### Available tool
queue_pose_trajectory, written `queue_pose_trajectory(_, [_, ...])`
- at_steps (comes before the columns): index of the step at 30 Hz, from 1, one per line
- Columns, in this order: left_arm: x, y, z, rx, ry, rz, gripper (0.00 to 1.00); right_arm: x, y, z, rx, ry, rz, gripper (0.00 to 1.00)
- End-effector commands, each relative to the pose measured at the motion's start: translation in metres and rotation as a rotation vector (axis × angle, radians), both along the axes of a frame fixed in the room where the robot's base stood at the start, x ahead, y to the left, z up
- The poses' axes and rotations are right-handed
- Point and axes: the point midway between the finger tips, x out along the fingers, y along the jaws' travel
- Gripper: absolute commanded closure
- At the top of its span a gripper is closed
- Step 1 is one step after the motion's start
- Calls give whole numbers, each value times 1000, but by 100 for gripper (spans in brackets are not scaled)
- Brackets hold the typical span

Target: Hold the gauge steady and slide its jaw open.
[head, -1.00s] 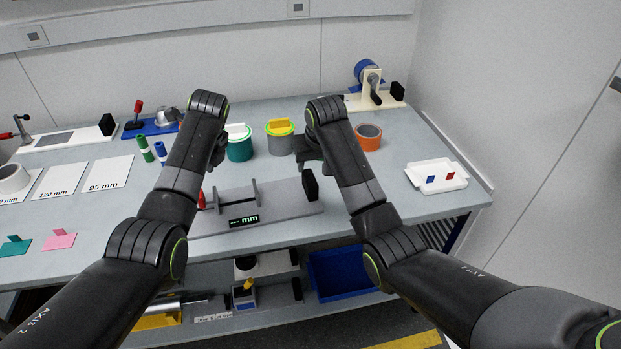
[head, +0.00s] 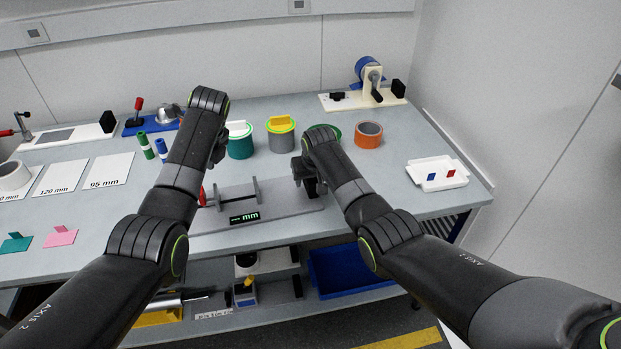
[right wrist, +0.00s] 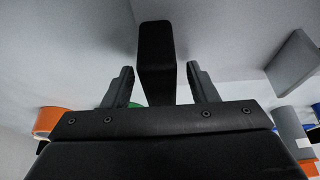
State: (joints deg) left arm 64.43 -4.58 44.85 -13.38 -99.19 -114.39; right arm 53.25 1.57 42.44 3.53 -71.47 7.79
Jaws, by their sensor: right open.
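The gauge is a flat grey plate (head: 285,217) near the front of the bench. It carries two upright dark jaws on a rail (head: 238,193), a display (head: 245,217) showing dashes and "mm", a red part (head: 202,196) at its left and a black block (head: 314,190) at its right end. My right gripper (head: 307,172) is at the black block, partly covering it. In the right wrist view, its open fingers (right wrist: 163,88) stand either side of the black block (right wrist: 154,50), with gaps showing. My left gripper (head: 217,152) is mostly hidden behind its arm; its fingers cannot be seen.
Behind the gauge stand a green tub (head: 240,146), a grey tub (head: 281,138) and an orange ring (head: 368,135). A white tray (head: 426,183) with blue and red pieces is at right. Size cards (head: 108,170) lie at left. A blue bin (head: 345,268) is on the shelf below.

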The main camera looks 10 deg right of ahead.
Motion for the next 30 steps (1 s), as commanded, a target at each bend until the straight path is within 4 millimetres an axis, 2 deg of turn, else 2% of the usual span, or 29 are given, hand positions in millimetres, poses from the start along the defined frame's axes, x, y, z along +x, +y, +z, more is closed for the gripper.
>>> queue_pose_trajectory(8, [0, 0, 0, 0, 0, 0, 64, 0, 0, -1, 0, 0, 0, 47])
queue_pose_trajectory(20, [0, 0, 0, 0, 0, 0, 64, 0, 0, 0, 0, 0, 0, 98])
queue_pose_trajectory(30, [0, 0, 0, 0, 0, 0, 64, 0, 0, -1, 0, 1, 0, 100])
